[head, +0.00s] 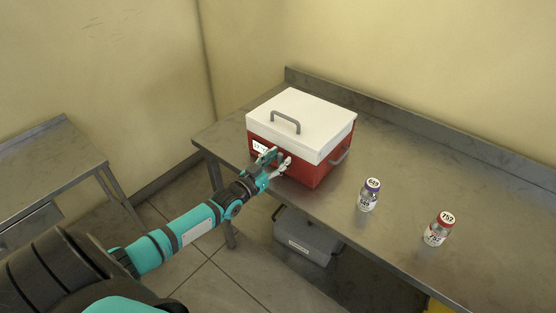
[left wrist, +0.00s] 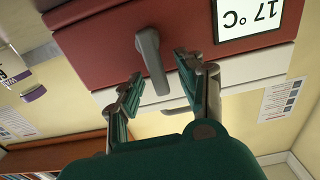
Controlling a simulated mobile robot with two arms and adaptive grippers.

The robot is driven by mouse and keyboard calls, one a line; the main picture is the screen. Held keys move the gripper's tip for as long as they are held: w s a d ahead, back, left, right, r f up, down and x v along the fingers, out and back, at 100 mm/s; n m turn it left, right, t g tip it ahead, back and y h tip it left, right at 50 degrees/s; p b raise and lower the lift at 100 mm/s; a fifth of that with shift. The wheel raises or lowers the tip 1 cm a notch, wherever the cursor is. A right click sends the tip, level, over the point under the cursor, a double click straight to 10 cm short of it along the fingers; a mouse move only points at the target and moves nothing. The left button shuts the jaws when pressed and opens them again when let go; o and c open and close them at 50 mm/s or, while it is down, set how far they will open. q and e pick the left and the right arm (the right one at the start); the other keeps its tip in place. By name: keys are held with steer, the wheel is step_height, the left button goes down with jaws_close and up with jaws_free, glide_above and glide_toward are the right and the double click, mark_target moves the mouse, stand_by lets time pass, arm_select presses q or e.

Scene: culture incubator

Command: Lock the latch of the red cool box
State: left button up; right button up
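The red cool box (head: 318,171) stands on the metal table with its white lid (head: 318,118) closed. My left gripper (head: 281,156) is at its front face, fingers apart. In the left wrist view, which is upside down, the grey latch (left wrist: 150,62) is a lever on the red front, its narrow end over the white lid edge. My left gripper (left wrist: 158,78) is open there, one finger on each side of the latch, with gaps visible. In the head view the gripper hides the latch. My right gripper is not in view.
A grey box (head: 307,238) is underneath. Another metal table (head: 50,165) stands left.

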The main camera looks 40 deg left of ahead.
arm_select(q)
steer(key=s+a, duration=0.1)
steer(key=s, duration=1.1)
steer(key=shift+f, duration=0.15)
steer(key=s+d+f+g+y, duration=0.1)
steer(key=s+f+g, duration=0.3)
steer(key=f, duration=0.7)
steer(key=s+f+g, duration=0.2)
steer(key=s+f, duration=0.4)
steer(key=f, duration=0.4)
steer(key=s+d+f+g+y, duration=0.1)
steer(key=s+f+g, duration=0.25)
steer(key=f, duration=0.75)
steer(key=s+d+f+g, duration=0.2)
steer(key=s+d+f, duration=0.2)
steer(key=s, duration=0.5)
steer(key=s+d+f+m+g, duration=0.1)
steer(key=s+d+f+g, duration=0.2)
steer(key=s, duration=0.6)
steer(key=s+d+f+g, duration=0.2)
steer(key=s+d+f, duration=0.5)
steer(key=s+f, duration=0.1)
steer(key=shift+s+f+m+h, duration=0.4)
steer(key=shift+s, duration=0.15)
